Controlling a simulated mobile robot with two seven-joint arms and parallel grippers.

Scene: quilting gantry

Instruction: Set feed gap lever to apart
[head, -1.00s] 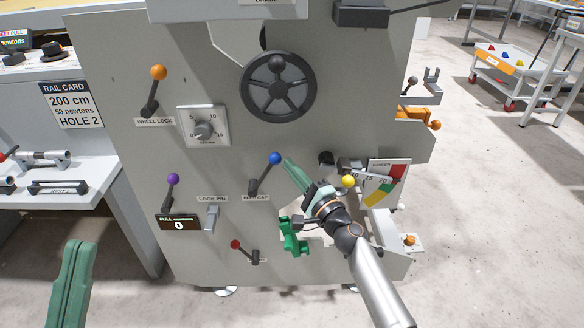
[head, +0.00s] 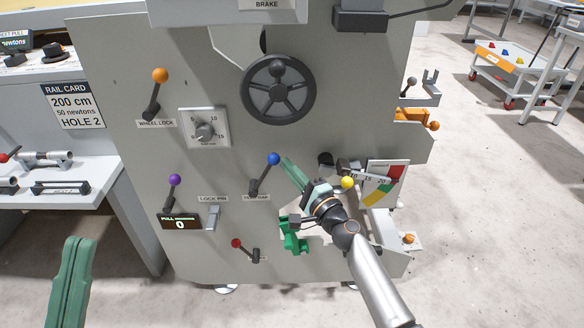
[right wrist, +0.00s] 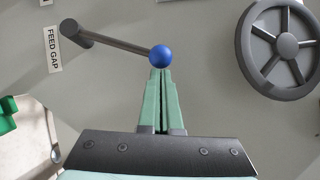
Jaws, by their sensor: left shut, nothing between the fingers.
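The feed gap lever (head: 263,175) is a dark rod with a blue knob, on the grey machine panel. It leans up and to the right from its pivot in the head view. My left gripper (head: 77,242) is shut and empty at the lower left, away from the panel.
A handwheel (head: 278,89) is above the lever. The orange-knobbed wheel lock lever (head: 155,95), a purple-knobbed lever (head: 171,193) and a red-knobbed lever (head: 246,248) are on the same panel. A yellow knob (head: 347,183) and a gauge plate (head: 387,180) are near my right wrist.

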